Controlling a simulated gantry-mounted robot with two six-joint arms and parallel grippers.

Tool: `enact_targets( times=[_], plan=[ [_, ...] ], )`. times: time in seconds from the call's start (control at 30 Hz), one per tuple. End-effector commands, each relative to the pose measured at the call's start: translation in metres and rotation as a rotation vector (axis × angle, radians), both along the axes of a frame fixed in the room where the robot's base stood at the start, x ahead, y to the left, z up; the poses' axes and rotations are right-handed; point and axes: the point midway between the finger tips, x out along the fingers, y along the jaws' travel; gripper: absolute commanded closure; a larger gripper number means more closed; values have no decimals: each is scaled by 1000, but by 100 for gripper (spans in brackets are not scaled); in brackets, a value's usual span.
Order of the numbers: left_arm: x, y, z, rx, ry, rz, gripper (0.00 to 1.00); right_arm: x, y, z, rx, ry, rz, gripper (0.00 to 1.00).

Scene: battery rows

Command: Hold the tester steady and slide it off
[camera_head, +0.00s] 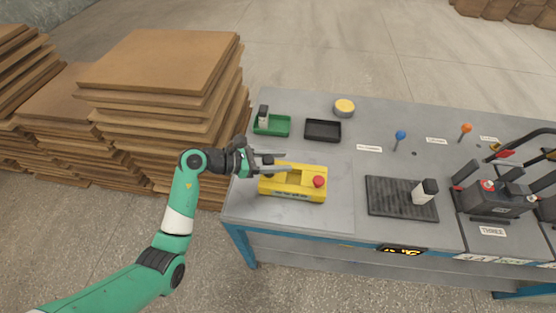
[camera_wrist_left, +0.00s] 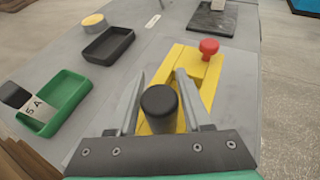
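The yellow tester (camera_head: 300,188) with a red knob (camera_head: 319,182) lies on the left part of the grey bench. It also shows in the left wrist view (camera_wrist_left: 188,62). My left gripper (camera_head: 279,165) is over the tester's left end. Its fingers (camera_wrist_left: 160,78) are apart. In the left wrist view a black round-topped cylinder (camera_wrist_left: 159,101) stands between the fingers, in front of the tester's near end. I cannot tell whether the fingers touch it or whether it is part of the tester. My right gripper is not in view.
A green tray (camera_head: 276,131) holds a white, black-topped battery (camera_head: 264,114). Beside it are an empty black tray (camera_head: 323,131) and a yellow round tin (camera_head: 344,106). A dark mat (camera_head: 385,197) bears another battery (camera_head: 424,192). A black device (camera_head: 493,203) stands at right.

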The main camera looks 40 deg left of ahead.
Motion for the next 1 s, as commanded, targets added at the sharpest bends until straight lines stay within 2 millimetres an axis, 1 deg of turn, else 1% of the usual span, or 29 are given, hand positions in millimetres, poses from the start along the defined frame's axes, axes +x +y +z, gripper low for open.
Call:
enact_targets(
  times=[0.03, 0.17, 0.2, 0.23, 0.27, 1.0],
  plan=[
    [0, 0, 0, 0, 0, 0, 61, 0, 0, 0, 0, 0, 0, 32],
    [0, 0, 0, 0, 0, 0, 85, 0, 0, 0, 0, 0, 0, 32],
    [0, 0, 0, 0, 0, 0, 92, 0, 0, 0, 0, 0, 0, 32],
    [0, 0, 0, 0, 0, 0, 97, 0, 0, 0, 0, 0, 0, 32],
    [0, 0, 0, 0, 0, 0, 100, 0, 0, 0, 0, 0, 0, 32],
    [0, 0, 0, -1, 0, 0, 100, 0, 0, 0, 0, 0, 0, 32]
  ],
)
